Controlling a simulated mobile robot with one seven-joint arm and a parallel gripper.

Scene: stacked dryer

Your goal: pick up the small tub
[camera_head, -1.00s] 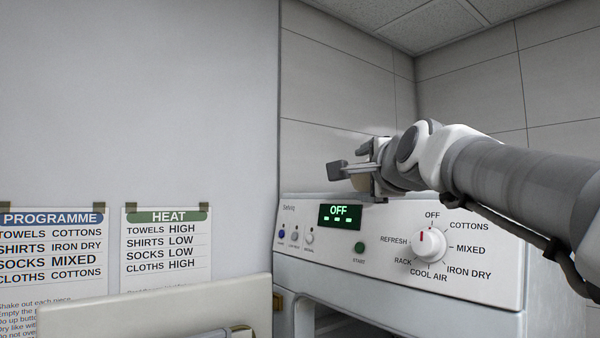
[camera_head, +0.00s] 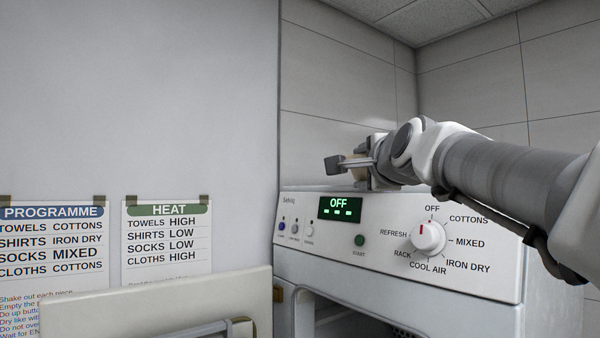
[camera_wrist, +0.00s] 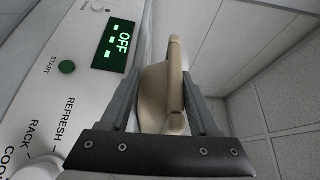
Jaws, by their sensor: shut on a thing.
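The small tub (camera_wrist: 153,97) is a tan, rounded piece with a flat, rim-like edge on its right side in the wrist view. It lies between the two grey fingers of my gripper (camera_wrist: 163,80), which is shut on it. In the head view my gripper (camera_head: 347,164) is over the top of the dryer, behind the control panel. Only a small tan patch of the tub (camera_head: 354,158) shows there, the rest being hidden by the gripper. I cannot tell whether the tub touches the dryer top.
The dryer's control panel (camera_head: 385,238) has a display reading OFF (camera_head: 340,209) and a programme dial (camera_head: 428,238). An open cream door (camera_head: 150,310) stands at lower left. Tiled walls (camera_head: 340,70) close the back. Space above the dryer is clear.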

